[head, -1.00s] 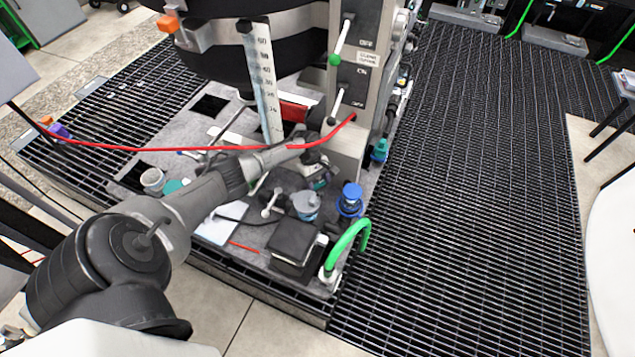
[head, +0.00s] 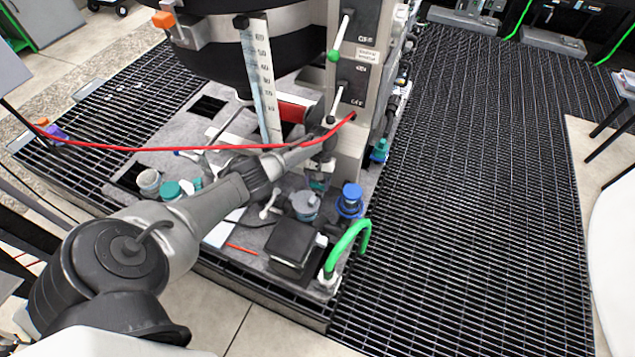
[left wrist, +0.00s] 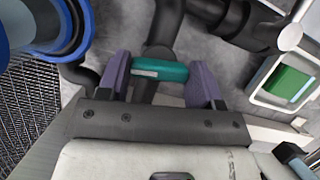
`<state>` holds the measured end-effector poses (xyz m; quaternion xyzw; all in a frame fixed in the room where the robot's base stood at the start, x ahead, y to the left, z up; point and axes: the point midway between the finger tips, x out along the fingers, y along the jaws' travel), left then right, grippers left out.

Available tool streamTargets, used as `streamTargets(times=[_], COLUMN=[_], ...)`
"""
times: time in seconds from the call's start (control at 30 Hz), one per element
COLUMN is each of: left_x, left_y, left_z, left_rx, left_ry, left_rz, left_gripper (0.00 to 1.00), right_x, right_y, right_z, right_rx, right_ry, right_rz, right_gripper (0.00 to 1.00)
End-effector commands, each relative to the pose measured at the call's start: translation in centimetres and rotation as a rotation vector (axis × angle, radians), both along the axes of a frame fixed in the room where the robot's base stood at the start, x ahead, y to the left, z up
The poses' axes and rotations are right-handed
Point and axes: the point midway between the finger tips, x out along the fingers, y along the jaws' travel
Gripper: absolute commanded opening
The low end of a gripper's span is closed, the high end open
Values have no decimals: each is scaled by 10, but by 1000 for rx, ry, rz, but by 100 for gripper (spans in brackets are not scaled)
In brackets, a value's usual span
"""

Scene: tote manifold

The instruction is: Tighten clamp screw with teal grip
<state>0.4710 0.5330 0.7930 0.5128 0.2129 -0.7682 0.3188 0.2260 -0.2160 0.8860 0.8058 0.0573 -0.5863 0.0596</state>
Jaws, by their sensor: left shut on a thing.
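The teal grip (left wrist: 160,70) of the clamp screw lies crosswise between the two purple fingers of my left gripper (left wrist: 161,82) in the left wrist view. The fingers are shut on its two ends. In the head view my left gripper (head: 320,174) points down at the foot of the grey column, and a bit of teal (head: 317,186) shows at its tip. The rest of the clamp is mostly hidden by the gripper and dark pipes. My right gripper is in neither view.
A blue-capped fitting (head: 350,198) stands close to the right of the gripper, with a green hose loop (head: 350,240) and black box (head: 292,242) in front. A red cable (head: 200,148) crosses near my left forearm. The grating (head: 480,200) at right is clear.

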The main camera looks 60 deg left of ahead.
Motion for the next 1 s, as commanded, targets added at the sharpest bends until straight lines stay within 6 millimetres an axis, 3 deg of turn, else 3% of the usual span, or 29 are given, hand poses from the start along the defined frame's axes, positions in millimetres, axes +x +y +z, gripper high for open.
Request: streamTargets(times=[0.4, 0.93, 0.97, 1.0], left_x=[1, 1, 1, 1], left_y=[-1, -1, -1, -1], left_z=[1, 1, 1, 1], left_rx=[-1, -1, -1, 0], left_ry=[0, -1, -1, 0], left_rz=[-152, -172, -172, -171], left_gripper=[36, 36, 62, 66], right_x=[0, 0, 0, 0], right_y=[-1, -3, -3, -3], right_z=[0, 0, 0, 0], right_rx=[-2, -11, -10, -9], right_ry=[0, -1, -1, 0], right_rz=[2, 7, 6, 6], right_gripper=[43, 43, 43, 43])
